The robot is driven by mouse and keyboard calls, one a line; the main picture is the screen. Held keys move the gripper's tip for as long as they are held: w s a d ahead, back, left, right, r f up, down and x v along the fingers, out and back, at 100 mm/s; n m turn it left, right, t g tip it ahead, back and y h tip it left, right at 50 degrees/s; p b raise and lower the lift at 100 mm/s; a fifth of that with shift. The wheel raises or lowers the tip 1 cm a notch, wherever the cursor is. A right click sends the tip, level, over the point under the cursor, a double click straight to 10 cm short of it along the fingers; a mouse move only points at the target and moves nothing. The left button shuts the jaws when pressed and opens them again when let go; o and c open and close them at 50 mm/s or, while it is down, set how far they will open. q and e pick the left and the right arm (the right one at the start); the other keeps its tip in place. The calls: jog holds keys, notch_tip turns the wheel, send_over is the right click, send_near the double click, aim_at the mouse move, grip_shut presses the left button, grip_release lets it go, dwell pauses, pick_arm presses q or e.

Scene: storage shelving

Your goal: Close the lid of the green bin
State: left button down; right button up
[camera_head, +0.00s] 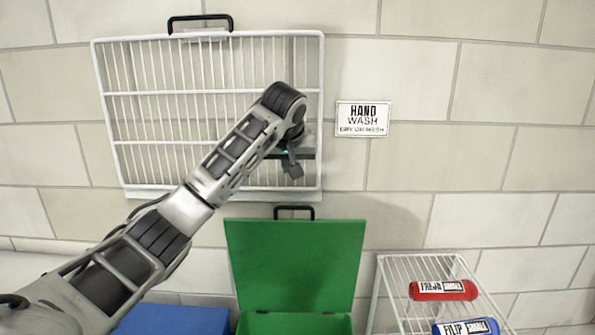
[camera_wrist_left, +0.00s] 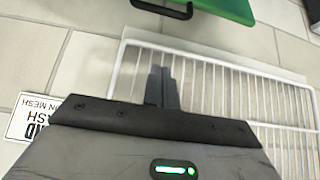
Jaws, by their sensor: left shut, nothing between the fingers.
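The green bin (camera_head: 295,324) stands at the bottom centre of the head view, with only its upper part in frame. Its green lid (camera_head: 295,262) is raised upright against the tiled wall. A black handle (camera_head: 294,212) sits on the lid's top edge. My left gripper (camera_head: 292,168) is above the lid and its handle, in front of the white wire rack, touching neither lid nor handle. In the left wrist view its fingers (camera_wrist_left: 162,82) are together and empty. That view also shows part of the green lid (camera_wrist_left: 228,8) and the handle (camera_wrist_left: 163,9) at the top. My right gripper is not in view.
A white wire rack (camera_head: 320,100) with a black handle is upright at the wall behind my arm. A blue surface (camera_head: 175,320) lies left of the bin. At right, a wire shelf (camera_head: 395,272) holds a red can (camera_head: 443,290) and a blue can (camera_head: 466,327). A sign (camera_head: 363,118) hangs on the wall.

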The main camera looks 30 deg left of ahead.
aim_at(290, 186)
pick_arm(q)
jog(key=p+x, duration=0.1)
jog(key=x, duration=0.8)
jog(key=shift+w+f, duration=0.1)
jog(key=shift+f, duration=0.1)
jog(key=shift+f+p, duration=0.3)
jog(key=shift+p, duration=0.1)
jog(key=shift+s+d+f+p, duration=0.25)
jog(key=shift+s+d, duration=0.2)
jog(key=shift+s, duration=0.3)
jog(key=shift+s+d+f+p, duration=0.3)
jog(key=shift+s+d, duration=0.1)
jog(key=shift+s, duration=0.4)
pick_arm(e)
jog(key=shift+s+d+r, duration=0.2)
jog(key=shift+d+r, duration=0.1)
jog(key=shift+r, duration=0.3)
pick_arm(q)
jog(key=shift+d+f, duration=0.1)
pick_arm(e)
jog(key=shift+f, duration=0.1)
